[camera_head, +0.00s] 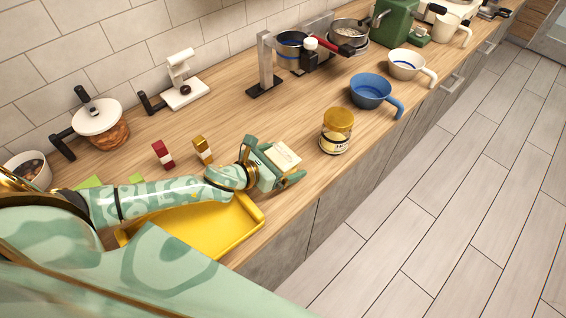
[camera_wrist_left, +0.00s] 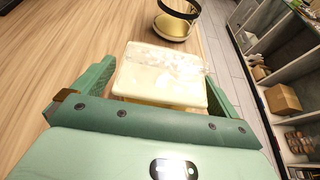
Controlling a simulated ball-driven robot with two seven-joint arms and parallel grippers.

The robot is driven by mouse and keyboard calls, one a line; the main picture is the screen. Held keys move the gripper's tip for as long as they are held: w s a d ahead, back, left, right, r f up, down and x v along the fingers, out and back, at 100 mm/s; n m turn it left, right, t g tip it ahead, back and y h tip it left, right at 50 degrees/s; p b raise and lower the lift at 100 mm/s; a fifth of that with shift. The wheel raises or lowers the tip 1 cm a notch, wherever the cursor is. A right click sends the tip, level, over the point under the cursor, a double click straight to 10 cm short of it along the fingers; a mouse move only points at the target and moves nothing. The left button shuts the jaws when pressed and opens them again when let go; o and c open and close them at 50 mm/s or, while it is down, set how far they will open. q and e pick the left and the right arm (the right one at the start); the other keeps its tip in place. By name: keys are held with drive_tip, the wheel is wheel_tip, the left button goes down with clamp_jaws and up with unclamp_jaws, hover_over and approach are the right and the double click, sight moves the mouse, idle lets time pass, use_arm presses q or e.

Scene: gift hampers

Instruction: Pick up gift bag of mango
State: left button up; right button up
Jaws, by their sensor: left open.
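A cream-coloured bag with a pale, crinkled top, which looks like the gift bag of mango (camera_head: 283,157), is on the wooden counter near its front edge. It also shows in the left wrist view (camera_wrist_left: 162,76), between the two green fingers. My left gripper (camera_head: 283,165) is open around the bag, one finger on each side. In the left wrist view the left finger shows a small gap to the bag, and contact on the right is unclear. The underside of the bag is hidden. My right gripper is not in view.
A yellow tray (camera_head: 232,228) lies beneath my left arm. A glass jar with a golden lid (camera_head: 338,131) stands right of the bag, and a blue handled cup (camera_head: 371,91) is beyond it. Small red (camera_head: 162,153) and brown (camera_head: 202,150) items stand behind my arm.

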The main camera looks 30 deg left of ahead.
use_arm(q)
drive_tip(key=c, duration=1.1)
drive_tip(key=shift+w, duration=0.1)
drive_tip(key=shift+c, duration=0.3)
drive_tip(key=shift+r, duration=0.1)
